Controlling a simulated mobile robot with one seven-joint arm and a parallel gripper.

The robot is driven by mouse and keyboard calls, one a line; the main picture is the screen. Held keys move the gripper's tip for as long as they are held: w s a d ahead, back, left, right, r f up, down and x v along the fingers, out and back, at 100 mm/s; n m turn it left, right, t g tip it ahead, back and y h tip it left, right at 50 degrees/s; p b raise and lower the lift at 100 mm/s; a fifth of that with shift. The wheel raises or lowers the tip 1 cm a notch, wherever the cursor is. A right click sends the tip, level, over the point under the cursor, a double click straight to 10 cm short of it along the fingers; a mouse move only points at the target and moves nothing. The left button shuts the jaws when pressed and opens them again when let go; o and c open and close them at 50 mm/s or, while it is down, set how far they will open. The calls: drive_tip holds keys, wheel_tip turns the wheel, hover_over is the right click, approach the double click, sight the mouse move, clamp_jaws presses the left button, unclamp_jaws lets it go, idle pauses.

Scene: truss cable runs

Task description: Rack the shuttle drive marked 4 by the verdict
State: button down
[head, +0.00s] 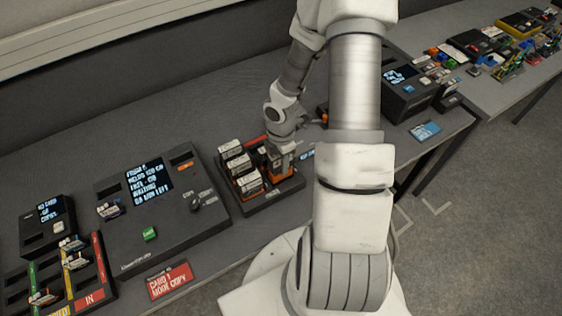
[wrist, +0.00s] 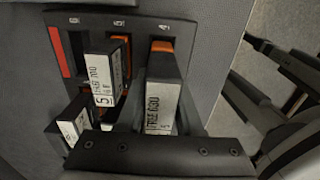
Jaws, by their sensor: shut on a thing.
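The black drive rack (head: 262,201) stands mid-table in the head view, with several white-labelled drives (head: 240,165) upright in its left part. My gripper (head: 280,152) points down over the rack's right part, shut on a drive (wrist: 163,92). In the wrist view this drive is a dark block with a white label, in line with the slot marked 4; the mark on its label is partly hidden by the dark bar at the bottom. I cannot tell how deep it sits. Another drive (wrist: 104,75), labelled 5, stands beside it, and the slot marked 6 (wrist: 78,45) looks empty.
A large black console (head: 115,240) with a lit text screen (head: 148,183) and a green button stands left of the rack. A red card sign (head: 170,281) lies at the table's front edge. Colour-marked trays (head: 45,290) are far left; another screened box (head: 400,85) is right.

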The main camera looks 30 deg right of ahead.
drive_tip(key=shift+f+b, duration=1.55)
drive_tip(key=shift+f, duration=0.5)
idle(1.5)
drive_tip(key=shift+c, duration=0.8)
unclamp_jaws()
wheel_tip(320, 180, up, 8)
drive_tip(key=p, duration=0.7)
drive_tip(key=shift+f, duration=0.2)
idle(0.4)
